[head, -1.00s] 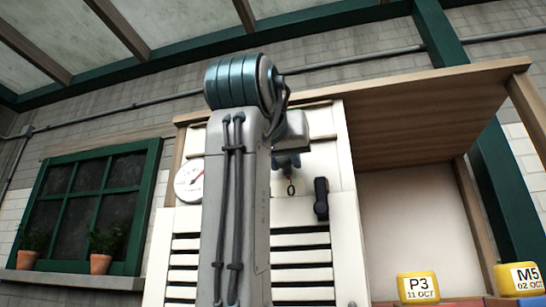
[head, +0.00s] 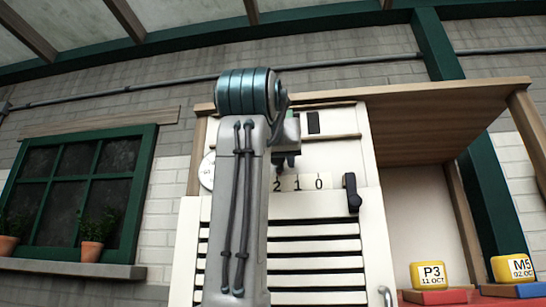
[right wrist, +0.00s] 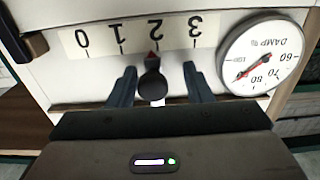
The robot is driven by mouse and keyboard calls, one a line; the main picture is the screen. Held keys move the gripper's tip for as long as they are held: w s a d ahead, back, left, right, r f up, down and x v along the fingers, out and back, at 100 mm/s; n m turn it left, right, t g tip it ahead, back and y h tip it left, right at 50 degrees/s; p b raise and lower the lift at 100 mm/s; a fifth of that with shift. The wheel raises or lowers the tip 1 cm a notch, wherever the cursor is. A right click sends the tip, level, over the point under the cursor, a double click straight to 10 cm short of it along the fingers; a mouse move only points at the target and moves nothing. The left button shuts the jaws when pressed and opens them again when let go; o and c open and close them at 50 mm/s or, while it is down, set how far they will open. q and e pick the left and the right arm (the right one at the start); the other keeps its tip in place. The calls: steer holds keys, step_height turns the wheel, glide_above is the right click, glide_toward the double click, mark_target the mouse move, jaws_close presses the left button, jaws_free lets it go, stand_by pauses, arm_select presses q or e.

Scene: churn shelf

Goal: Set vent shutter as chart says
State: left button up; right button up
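My right gripper (right wrist: 159,70) is open in the right wrist view, its fingers either side of a dark round knob (right wrist: 152,86). The knob sits nearer one finger, with a clear gap to the other. Its red-tipped pointer is at 2 on the white number strip (right wrist: 104,38), which reads 0 to 3 and appears upside down. In the head view the right gripper (head: 287,160) is small and partly behind my arm. The strip (head: 304,183) shows 2, 1, 0 there. The slatted vent shutter (head: 312,247) has narrow dark gaps. My left gripper is out of view.
A round DAMP gauge (right wrist: 263,55) with a red needle is beside the strip. A black handle (head: 352,193) is right of the strip. Potted plants stand on the window ledge (head: 75,267).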

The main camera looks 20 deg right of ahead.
steer(key=shift+w+a, duration=0.15)
steer(key=shift+w, duration=0.05)
steer(key=shift+s+a, duration=0.1)
steer(key=shift+s, duration=0.4)
arm_select(q)
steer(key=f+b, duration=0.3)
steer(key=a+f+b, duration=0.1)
steer(key=b, duration=0.1)
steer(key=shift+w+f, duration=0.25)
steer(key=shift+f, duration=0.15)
arm_select(e)
steer(key=v, duration=1)
steer(key=shift+a, duration=0.25)
steer(key=shift+w, duration=0.1)
